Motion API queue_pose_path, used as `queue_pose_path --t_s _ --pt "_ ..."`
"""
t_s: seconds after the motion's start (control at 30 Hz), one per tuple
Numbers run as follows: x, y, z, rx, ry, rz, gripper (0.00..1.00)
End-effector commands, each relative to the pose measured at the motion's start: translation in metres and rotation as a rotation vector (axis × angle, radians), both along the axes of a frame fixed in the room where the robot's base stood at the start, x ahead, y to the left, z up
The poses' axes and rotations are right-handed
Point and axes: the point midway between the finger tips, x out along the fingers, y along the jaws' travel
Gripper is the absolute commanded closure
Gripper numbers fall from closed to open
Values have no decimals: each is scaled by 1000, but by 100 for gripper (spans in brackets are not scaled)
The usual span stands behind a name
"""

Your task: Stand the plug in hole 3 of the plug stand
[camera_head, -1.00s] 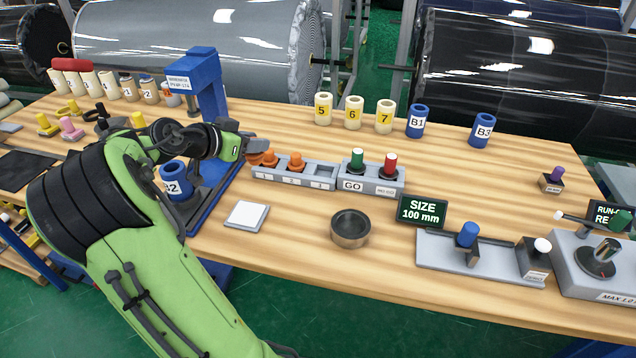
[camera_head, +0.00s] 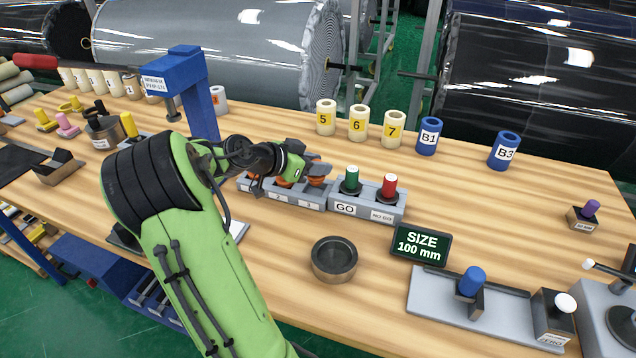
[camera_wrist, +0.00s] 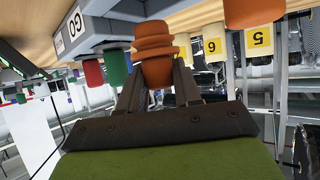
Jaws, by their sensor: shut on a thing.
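The grey plug stand (camera_head: 290,198), with numbered labels on its front, lies left of the GO / NO GO block. My gripper (camera_head: 317,172) is over its right end, at hole 3, shut on an orange plug (camera_head: 317,182). In the wrist view, the held orange plug (camera_wrist: 155,55) shows between my fingers (camera_wrist: 158,82), close to the stand. Its lower end is hidden, so I cannot tell how deep it sits. Another orange plug (camera_head: 285,183) stands at the stand's middle, partly behind my gripper; one also shows in the wrist view (camera_wrist: 253,12).
The GO / NO GO block (camera_head: 367,205) with green and red plugs (camera_head: 389,187) is just right of my gripper. Cream rolls (camera_head: 358,123) and blue rolls (camera_head: 429,136) stand behind. A round dish (camera_head: 334,258) is in front. A blue press (camera_head: 185,85) rises at left.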

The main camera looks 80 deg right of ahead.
Motion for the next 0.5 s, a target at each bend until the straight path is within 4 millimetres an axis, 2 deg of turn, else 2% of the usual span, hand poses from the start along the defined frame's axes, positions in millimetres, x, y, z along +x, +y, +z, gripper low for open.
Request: queue_pose_path --t_s 0.03,0.13,0.33,0.37,0.43,0.5 --pt "0 0 -14 4 3 0 97" --pt "-1 0 -35 3 2 -1 97" --pt "0 0 -37 1 0 1 97" --pt "0 0 -37 3 0 1 65" --pt "0 0 -37 2 1 1 54" --pt "0 0 -37 1 0 0 54"
